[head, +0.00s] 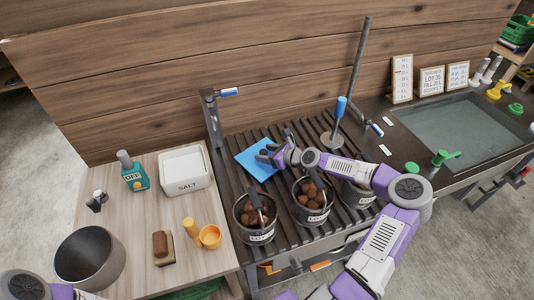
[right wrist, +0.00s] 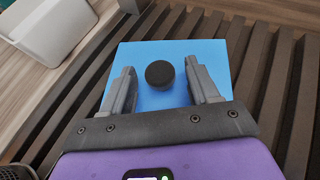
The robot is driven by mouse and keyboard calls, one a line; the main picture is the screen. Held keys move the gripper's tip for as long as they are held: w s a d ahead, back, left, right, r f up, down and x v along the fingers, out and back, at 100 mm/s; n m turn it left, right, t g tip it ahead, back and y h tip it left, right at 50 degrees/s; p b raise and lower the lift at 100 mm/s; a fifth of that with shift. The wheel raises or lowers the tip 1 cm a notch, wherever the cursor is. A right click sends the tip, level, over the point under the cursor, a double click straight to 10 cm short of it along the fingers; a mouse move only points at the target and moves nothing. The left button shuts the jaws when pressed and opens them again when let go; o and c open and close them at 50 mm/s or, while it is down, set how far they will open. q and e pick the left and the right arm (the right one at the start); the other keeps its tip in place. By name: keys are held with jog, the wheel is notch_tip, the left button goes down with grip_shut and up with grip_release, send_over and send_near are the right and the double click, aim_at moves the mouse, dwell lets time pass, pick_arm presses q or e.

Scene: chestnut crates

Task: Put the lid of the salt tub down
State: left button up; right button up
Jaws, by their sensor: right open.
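The blue square lid (head: 250,162) lies on the dark slatted rack, to the right of the salt tub. In the right wrist view the lid (right wrist: 150,100) shows a round black knob (right wrist: 159,74) on top. My right gripper (head: 266,154) is over the lid. Its open fingers (right wrist: 160,68) stand on either side of the knob, with gaps showing between them and it. The white salt tub (head: 186,184), labelled SALT, stands open on the wooden table. My left gripper is not in view.
Metal pots of brown chestnuts (head: 255,236) stand on the rack in front of the lid. A teal timer (head: 134,176), an orange scoop (head: 209,237), a brush (head: 162,247) and an empty grey pot (head: 90,258) are on the table. A lever with a blue handle (head: 228,92) rises behind.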

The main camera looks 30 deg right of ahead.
jog(key=shift+p+v, duration=1.1)
jog(key=shift+v, duration=2.7)
jog(key=shift+r, duration=0.15)
